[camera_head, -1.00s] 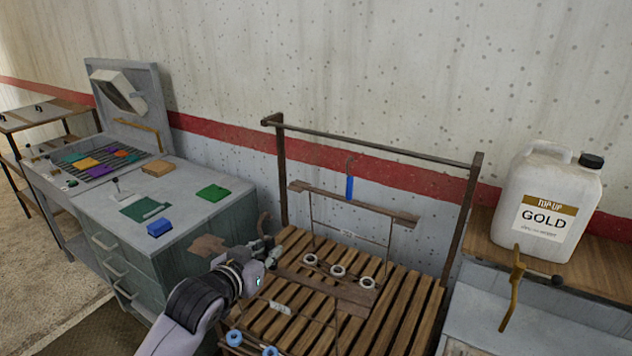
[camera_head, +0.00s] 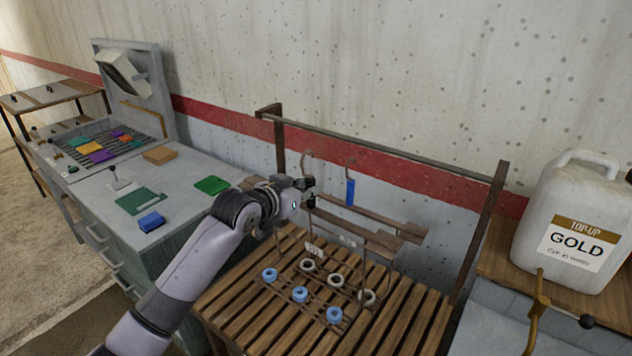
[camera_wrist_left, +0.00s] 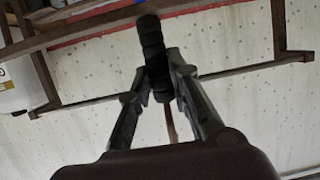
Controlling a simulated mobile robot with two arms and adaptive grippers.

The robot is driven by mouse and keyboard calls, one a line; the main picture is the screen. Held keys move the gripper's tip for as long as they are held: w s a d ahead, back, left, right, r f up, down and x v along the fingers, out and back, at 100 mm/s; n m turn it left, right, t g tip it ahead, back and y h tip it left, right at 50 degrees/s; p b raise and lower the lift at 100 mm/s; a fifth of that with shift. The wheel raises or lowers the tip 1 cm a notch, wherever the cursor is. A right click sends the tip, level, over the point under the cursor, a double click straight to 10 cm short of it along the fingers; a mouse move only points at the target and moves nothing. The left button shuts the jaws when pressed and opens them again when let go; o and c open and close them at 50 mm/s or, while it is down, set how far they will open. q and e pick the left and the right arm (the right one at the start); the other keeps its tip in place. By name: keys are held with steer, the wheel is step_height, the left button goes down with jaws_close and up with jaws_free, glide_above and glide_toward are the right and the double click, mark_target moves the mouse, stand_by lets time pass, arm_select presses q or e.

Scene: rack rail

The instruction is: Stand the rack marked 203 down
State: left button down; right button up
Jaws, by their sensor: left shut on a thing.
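My left gripper (camera_head: 308,192) is shut on the black ribbed grip of a rack, below its curved hook (camera_head: 305,160). The grip also shows in the left wrist view (camera_wrist_left: 153,55), between the fingers. This held rack has a brown crossbar (camera_head: 350,226), thin rods, a small label (camera_head: 313,250) and blue rings (camera_head: 300,294) low over the slats. I cannot tell whether it touches them. Behind it is a second rack with a blue grip (camera_head: 350,191), white rings (camera_head: 336,280) and a label (camera_head: 347,241). Neither label is readable here. My right gripper is not in view.
The slatted wooden bench (camera_head: 240,312) has bare slats at left and front right. A metal rail (camera_head: 400,152) on posts spans its back. A grey cabinet (camera_head: 185,185) stands left. A GOLD jug (camera_head: 572,225) stands on the right, near a yellow lever (camera_head: 537,318).

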mark_target(308, 211)
arm_select(q)
step_height(308, 211, down, 5)
steer(key=b, duration=0.5)
steer(key=shift+s+a, duration=0.1)
steer(key=shift+f, duration=0.75)
steer(key=shift+f+b, duration=0.3)
steer(key=shift+f, duration=0.3)
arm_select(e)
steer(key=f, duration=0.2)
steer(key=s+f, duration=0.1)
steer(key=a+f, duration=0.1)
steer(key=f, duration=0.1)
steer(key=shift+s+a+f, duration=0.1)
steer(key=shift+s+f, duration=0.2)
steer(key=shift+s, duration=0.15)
arm_select(q)
steer(key=shift+f, duration=0.25)
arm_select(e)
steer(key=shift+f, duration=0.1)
arm_select(q)
steer(key=c, duration=1.5)
jaws_free()
steer(key=shift+s, duration=0.1)
steer(key=shift+o, duration=0.5)
steer(key=shift+f, duration=0.1)
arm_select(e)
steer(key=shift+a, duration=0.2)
